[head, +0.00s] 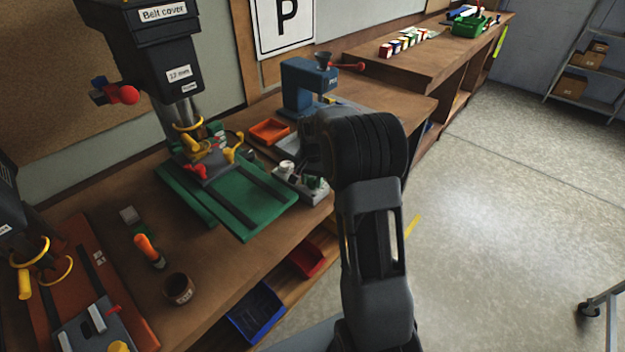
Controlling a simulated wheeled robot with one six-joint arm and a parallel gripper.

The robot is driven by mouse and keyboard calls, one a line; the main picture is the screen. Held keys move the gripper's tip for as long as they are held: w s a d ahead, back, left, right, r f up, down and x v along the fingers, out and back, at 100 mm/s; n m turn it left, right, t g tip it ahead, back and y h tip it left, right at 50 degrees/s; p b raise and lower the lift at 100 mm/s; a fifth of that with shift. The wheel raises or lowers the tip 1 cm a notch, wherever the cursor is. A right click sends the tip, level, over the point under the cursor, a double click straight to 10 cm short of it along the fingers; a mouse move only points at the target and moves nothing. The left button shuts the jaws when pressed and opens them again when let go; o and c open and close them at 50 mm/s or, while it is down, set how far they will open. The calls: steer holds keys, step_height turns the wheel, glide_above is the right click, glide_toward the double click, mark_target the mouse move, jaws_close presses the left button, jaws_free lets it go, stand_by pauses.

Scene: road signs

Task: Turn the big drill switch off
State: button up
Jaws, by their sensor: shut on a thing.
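Below the head are a yellow ring (187,124) and a green base (245,215). I cannot make out for certain which part is its switch, or its position. My arm rises through the middle of the view, right of the drill, with its wrist bent to the left. My gripper is hidden behind the wrist; no fingertips show.
A second, smaller drill with a red-orange base (85,265) stands at the left. A blue press (303,88) and orange tray (269,131) stand behind.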

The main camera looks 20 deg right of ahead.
stand_by(0.4)
steer(key=o, duration=0.9)
steer(key=shift+d, duration=0.1)
